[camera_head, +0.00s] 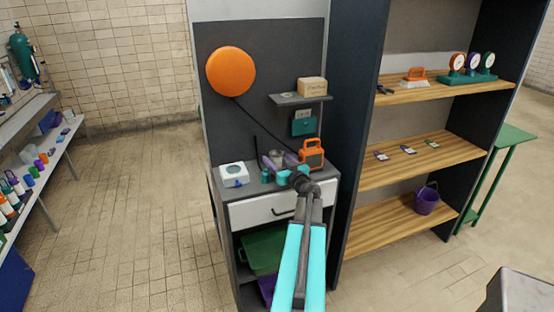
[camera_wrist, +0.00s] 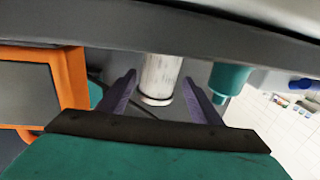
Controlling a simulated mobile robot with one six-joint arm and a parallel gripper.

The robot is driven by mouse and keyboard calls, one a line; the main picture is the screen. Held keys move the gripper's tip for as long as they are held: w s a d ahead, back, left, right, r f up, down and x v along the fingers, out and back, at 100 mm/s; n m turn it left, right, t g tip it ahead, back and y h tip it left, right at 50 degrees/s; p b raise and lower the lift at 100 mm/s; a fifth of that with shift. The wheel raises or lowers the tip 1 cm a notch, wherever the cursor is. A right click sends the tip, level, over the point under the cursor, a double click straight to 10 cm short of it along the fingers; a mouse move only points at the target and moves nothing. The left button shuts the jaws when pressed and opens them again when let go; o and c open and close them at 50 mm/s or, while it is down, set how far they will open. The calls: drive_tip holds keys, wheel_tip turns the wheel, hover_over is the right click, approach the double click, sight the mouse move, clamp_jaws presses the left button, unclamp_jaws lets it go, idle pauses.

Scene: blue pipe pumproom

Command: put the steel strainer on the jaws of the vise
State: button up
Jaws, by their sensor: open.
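My gripper (camera_head: 279,160) reaches over the top of the cabinet, its two purple fingers apart. In the wrist view, the fingers (camera_wrist: 160,95) stand on either side of a pale, worn metal-looking cylinder (camera_wrist: 161,78) with a rim at one end. It appears to be the steel strainer, and a visible gap remains between it and each finger. In the head view, the cylinder is small and partly hidden by my gripper. I cannot make out the vise or its jaws for certain in either view.
An orange-framed device (camera_head: 312,154) stands right of my gripper; it also shows in the wrist view (camera_wrist: 70,75). A teal cup-like part (camera_wrist: 229,79) is close beside one finger. A white box (camera_head: 233,175) lies left. A small shelf (camera_head: 300,99) with a carton (camera_head: 312,87) hangs above.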

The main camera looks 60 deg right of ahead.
drive_tip(key=shift+b+v, duration=1)
drive_tip(key=shift+v, duration=4.7)
drive_tip(key=shift+o, duration=0.5)
drive_tip(key=shift+r, duration=0.1)
